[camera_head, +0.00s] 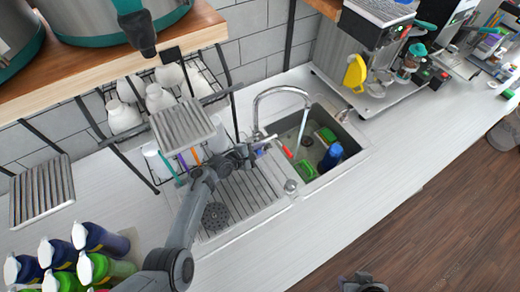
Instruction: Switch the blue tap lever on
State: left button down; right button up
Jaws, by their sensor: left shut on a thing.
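The curved metal tap (268,95) stands at the back edge of the sink (340,163). A pale blue stream runs from its spout into the basin. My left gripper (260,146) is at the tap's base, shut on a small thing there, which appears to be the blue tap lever. A small red piece (287,152) shows just right of the fingertips. My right gripper (362,284) is only partly in view at the bottom edge, away from the sink, and its fingers are unclear.
A blue cup (331,157) and green items lie in the basin. A ribbed drainboard (240,197) lies under my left arm. A rack with white cups (160,98) stands behind. Several bottles (100,240) stand at lower left. The counter front is clear.

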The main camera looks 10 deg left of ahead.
pick_arm(q)
jog(key=shift+r, duration=0.1)
jog(key=c, duration=1)
grip_release()
jog(key=shift+w, duration=0.1)
jog(key=shift+a, duration=0.1)
jog(key=shift+s+a+r, duration=0.2)
jog(key=shift+s+a, duration=0.1)
jog(key=shift+s, duration=0.2)
jog(key=p+v, duration=0.1)
jog(key=v, duration=0.8)
jog(key=shift+s, duration=0.25)
jog(key=shift+a, duration=0.15)
